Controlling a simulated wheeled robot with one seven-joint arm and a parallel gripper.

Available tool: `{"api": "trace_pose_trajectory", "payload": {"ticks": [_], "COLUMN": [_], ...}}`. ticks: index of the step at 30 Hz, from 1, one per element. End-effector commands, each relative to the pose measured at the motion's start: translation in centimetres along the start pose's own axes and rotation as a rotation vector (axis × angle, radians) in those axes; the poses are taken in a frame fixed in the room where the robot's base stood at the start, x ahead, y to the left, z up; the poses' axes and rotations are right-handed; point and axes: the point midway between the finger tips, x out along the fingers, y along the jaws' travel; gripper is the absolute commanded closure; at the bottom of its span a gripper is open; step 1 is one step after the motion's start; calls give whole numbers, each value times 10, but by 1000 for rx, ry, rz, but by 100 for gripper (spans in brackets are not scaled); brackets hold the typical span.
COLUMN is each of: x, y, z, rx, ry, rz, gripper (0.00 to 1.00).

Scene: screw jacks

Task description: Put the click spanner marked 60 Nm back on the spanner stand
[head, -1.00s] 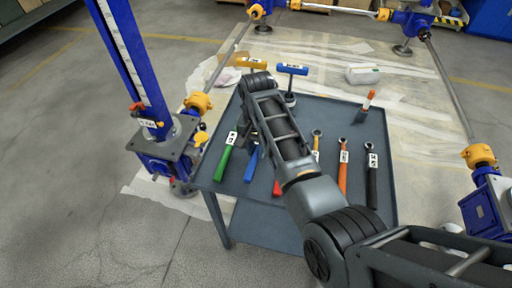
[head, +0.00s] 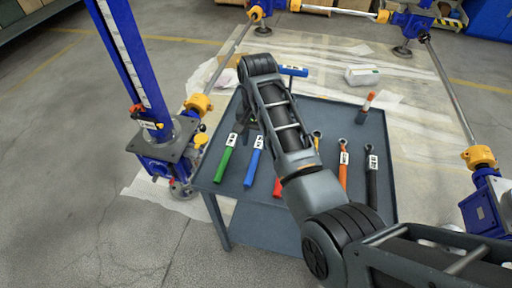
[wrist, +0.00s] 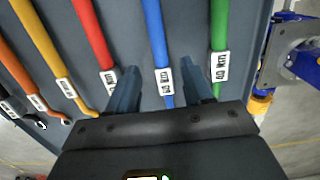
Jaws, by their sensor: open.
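Several spanners with coloured handles and white tags lie side by side on a grey trolley top (head: 323,112): green (head: 225,165), blue (head: 252,170), red (head: 277,187), yellow, orange (head: 343,172) and black (head: 372,185). The tags are small and upside down in the wrist view, so I cannot surely tell which reads 60 Nm. My gripper (wrist: 162,84) is open, its fingers either side of the blue spanner (wrist: 154,35) near its tag, with the green spanner (wrist: 219,25) to the right and the red (wrist: 92,35) to the left. I cannot make out the spanner stand for certain.
A blue T-handled item (head: 293,71) stands at the trolley's back; my arm covers part of that area. A blue screw jack (head: 160,140) stands close to the trolley's left side.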

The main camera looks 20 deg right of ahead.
Motion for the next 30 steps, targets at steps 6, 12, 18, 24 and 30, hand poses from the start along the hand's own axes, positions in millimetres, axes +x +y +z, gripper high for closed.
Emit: {"api": "trace_pose_trajectory", "payload": {"ticks": [6,12,18,24,30], "x": [-44,-69,-73,-73,-73], "y": [0,0,0,0,0], "z": [-1,0,0,0,0], "rx": [1,1,1,1,0], "ry": [2,0,-1,-1,0], "rz": [-2,1,2,1,1], "gripper": [49,49,49,49,49]}}
